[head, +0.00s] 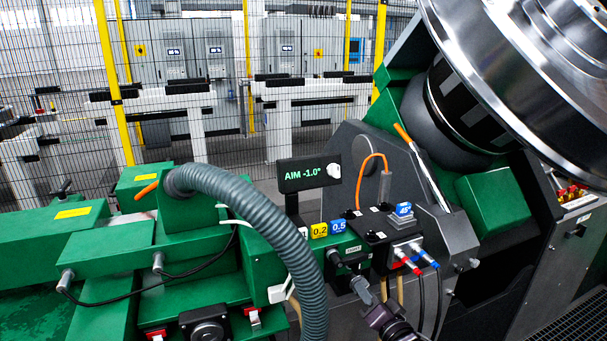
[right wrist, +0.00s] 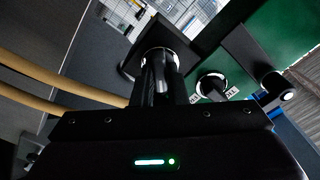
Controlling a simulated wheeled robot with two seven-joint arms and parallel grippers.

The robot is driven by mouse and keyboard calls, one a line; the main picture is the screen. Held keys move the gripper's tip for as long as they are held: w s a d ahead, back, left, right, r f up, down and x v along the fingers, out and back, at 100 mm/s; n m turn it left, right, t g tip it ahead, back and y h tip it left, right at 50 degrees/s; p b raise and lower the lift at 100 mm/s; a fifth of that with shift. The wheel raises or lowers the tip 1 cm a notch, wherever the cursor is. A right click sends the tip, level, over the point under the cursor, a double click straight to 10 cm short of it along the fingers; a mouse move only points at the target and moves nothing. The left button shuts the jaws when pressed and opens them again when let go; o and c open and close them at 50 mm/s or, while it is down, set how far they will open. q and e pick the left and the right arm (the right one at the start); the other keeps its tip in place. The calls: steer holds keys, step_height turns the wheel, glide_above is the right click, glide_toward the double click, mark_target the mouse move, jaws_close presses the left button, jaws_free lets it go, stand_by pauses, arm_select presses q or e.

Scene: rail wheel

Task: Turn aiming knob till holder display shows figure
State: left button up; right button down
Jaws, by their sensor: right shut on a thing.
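The holder display (head: 309,173) is a dark panel with green text that reads "AIM -1.0°", with a white round piece at its right end. My right gripper (head: 366,294) reaches up from the bottom edge to the front of the green holder block. In the right wrist view its two dark fingers (right wrist: 157,85) are shut on a dark knob (right wrist: 158,55) with a light ring around its base. The fingers hide part of the knob, and I cannot read its label. A second dark knob (right wrist: 212,84) with a light ring sits beside it. My left gripper is not in view.
A thick grey hose (head: 262,212) arches just left of the gripper. Red and blue connectors (head: 411,259) with black cables hang at its right. Yellow "0.2" (head: 319,230) and blue "0.5" tags stand above. A large shiny rail wheel (head: 530,90) fills the upper right.

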steer(key=m+p, duration=0.3)
steer(key=m, duration=0.1)
steer(key=shift+m, duration=0.3)
stand_by(0.3)
steer(key=shift+m+p, duration=0.6)
steer(key=shift+p, duration=0.05)
steer(key=c, duration=1.3)
jaws_free()
